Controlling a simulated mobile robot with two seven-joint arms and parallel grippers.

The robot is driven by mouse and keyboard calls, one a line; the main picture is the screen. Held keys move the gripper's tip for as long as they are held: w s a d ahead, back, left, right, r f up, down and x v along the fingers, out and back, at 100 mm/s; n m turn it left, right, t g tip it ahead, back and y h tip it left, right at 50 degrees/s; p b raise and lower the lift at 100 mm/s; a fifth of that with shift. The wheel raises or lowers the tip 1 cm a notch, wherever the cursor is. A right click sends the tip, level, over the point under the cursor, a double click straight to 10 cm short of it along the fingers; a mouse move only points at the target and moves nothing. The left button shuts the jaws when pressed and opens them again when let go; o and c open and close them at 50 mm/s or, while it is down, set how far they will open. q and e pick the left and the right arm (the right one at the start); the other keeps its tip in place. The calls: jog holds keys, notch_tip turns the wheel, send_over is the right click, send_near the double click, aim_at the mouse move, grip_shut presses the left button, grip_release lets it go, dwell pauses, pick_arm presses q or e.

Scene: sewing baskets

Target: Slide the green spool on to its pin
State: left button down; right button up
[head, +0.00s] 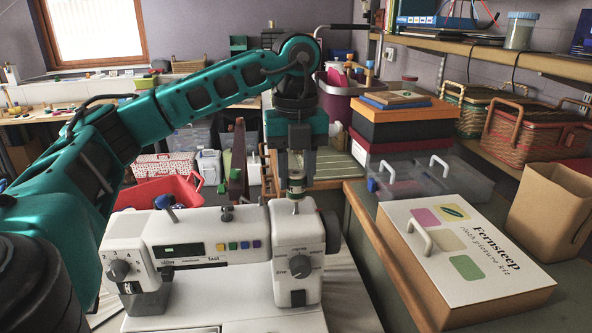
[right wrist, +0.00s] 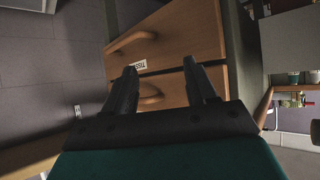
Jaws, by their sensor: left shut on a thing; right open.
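The green spool (head: 296,181), with pale ends, is between the fingertips of my left gripper (head: 296,170), which is shut on it. The gripper points down over the right end of the white sewing machine (head: 200,238). The spool is upright just above the machine's top; the pin under it is hidden or too small to make out, so I cannot tell whether the spool is around it. My right gripper (right wrist: 162,85) is open and empty in the right wrist view, in front of wooden drawers (right wrist: 175,50).
A white-topped picture kit box (head: 465,245) lies on the counter at right, with a clear case (head: 440,175) behind it. Stacked boxes (head: 400,125) stand behind the machine. A red basket (head: 160,192) is at left. A dark upright piece (head: 238,165) stands left of my left gripper.

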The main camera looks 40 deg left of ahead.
pick_arm(q)
jog(key=shift+f+b, duration=1)
jog(key=shift+f, duration=0.6)
jog(key=c, duration=0.6)
grip_release()
jog(key=shift+c, duration=0.2)
notch_tip(320, 180, up, 6)
jog(key=shift+r+p, duration=0.1)
jog(key=shift+p, duration=0.55)
notch_tip(320, 180, up, 7)
jog(key=p, duration=0.4)
